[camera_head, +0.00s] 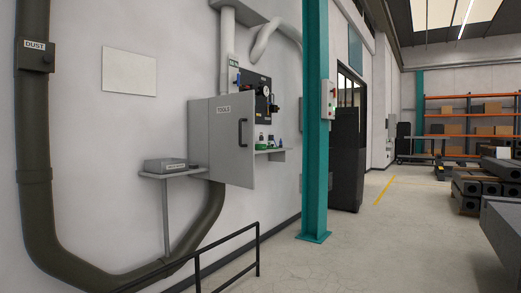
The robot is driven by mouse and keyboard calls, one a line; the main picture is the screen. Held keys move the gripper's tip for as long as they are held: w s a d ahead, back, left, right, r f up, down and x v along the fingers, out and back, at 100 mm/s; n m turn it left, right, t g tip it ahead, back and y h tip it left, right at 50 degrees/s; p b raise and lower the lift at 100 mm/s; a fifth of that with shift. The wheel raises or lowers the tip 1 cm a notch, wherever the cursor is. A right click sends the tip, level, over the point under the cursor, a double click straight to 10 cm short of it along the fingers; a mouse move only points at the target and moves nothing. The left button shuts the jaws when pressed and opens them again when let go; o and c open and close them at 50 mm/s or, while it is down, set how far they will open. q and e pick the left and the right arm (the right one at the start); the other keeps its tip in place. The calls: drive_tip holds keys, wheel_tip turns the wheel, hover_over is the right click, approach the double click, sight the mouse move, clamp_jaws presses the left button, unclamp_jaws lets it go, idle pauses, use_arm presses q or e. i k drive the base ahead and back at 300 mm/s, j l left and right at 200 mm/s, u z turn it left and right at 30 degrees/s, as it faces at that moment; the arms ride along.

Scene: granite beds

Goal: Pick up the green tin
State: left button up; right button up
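A small green object, probably the green tin (260,146), sits on a shelf (275,151) beside the open door of the grey cabinet marked TOOLS (222,158). It is far off and too small to make out in detail, and the door edge may hide part of it. Small dark items stand beside it on the shelf. Neither of my grippers is in view.
A teal column (315,120) stands right of the cabinet. A black railing (228,252) crosses the lower foreground. A grey box (166,165) rests on a small wall shelf at left. Dark beams (485,187) lie at right. The middle floor is clear.

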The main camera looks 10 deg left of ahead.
sight(257, 147)
drive_tip(key=i+l+z, duration=0.15)
drive_tip(key=i, duration=0.9)
drive_tip(key=i+j+z, duration=0.1)
drive_tip(key=i, duration=0.9)
drive_tip(key=i+j+z, duration=0.15)
drive_tip(key=i, duration=1.5)
drive_tip(key=i+l+u, duration=0.15)
drive_tip(key=i, duration=0.45)
